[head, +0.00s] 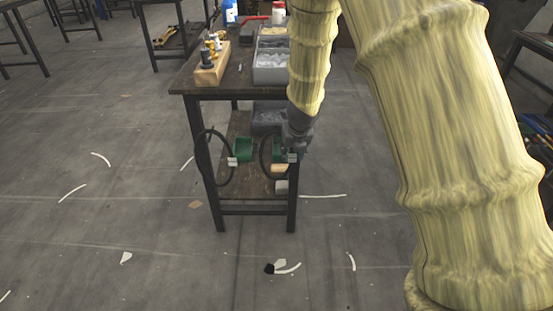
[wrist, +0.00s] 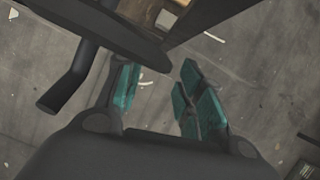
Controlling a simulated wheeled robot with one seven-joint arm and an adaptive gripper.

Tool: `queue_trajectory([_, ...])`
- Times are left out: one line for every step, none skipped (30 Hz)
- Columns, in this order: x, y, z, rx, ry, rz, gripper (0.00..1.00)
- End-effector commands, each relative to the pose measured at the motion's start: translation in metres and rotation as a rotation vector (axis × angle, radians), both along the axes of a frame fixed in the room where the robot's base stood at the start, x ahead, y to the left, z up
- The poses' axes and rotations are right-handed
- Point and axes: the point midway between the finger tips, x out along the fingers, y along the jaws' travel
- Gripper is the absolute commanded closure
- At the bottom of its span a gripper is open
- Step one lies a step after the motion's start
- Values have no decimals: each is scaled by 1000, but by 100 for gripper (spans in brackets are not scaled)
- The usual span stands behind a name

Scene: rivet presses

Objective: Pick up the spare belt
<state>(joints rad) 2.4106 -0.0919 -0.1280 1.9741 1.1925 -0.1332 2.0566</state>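A black belt-like loop (head: 212,182) hangs at the bench's left front leg, with a white tag beside it. A second dark loop (head: 264,158) shows further right, close to my gripper (head: 293,148) and partly hidden by it; I cannot tell which loop is the spare belt. My gripper is low at the right side of the bench, near shelf height. In the wrist view, my gripper (wrist: 158,78) has its two teal-padded fingers apart, with only floor visible between them. A thick dark bar (wrist: 70,82) lies left of the fingers; I cannot tell what it is.
The bench (head: 182,87) carries a wooden block (head: 212,70) with knobs, a grey bin (head: 271,72) and bottles. Its lower shelf (head: 250,184) holds a green box (head: 242,149) and another grey bin (head: 267,120). The floor left of the bench is open, with scattered pale scraps.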

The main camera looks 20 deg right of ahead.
Motion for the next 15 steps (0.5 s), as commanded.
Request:
queue_trajectory([2,-1,-10,0,2,0,63])
queue_trajectory([3,-1,-14,0,1,0,63])
queue_trajectory([5,-1,-18,0,1,0,63])
queue_trajectory([6,-1,-22,0,1,0,63])
queue_trajectory([8,-2,-25,0,0,0,63])
queue_trajectory([10,-2,-30,0,0,0,63])
queue_trajectory([11,-2,-34,0,1,-1,63])
queue_trajectory([12,-2,-36,0,1,-1,63])
queue_trajectory([14,-2,-39,0,1,-1,63])
queue_trajectory([15,-2,-40,0,1,-1,63])
queue_trajectory([15,-2,-40,-1,0,-1,63])
queue_trajectory([16,-2,-40,-1,0,-1,63])
queue_trajectory([16,-2,-40,-1,0,-1,63])
queue_trajectory([16,-2,-40,-1,0,-1,63])
queue_trajectory([16,-2,-40,-1,0,-1,63])
